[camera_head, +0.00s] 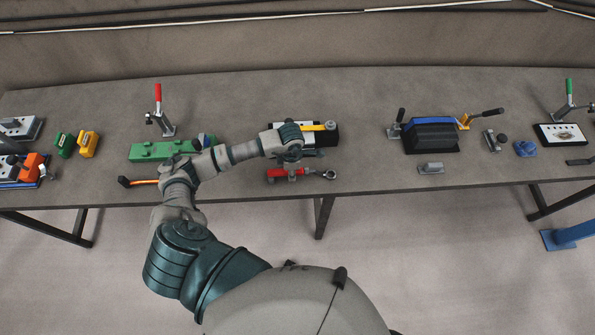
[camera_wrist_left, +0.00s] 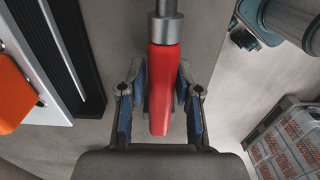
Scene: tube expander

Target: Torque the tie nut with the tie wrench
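A red-handled wrench (camera_head: 322,174) with a dark ring-shaped head at its right end is near the front edge of the bench, below a black and white fixture; I take it as the tie wrench. My left gripper (camera_head: 292,173) points down over the handle. Whether the wrench is clear of the bench cannot be told. I cannot make out the tie nut. My right gripper is not in view.
The black and white fixture (camera_head: 331,140) with an orange bar (camera_head: 318,127) stands just behind the wrench. A green block (camera_head: 150,151) and orange-handled tool (camera_head: 143,182) lie left, partly by my arm. A blue-black fixture (camera_head: 431,137) stands right. Bare bench (camera_head: 370,170) lies between.

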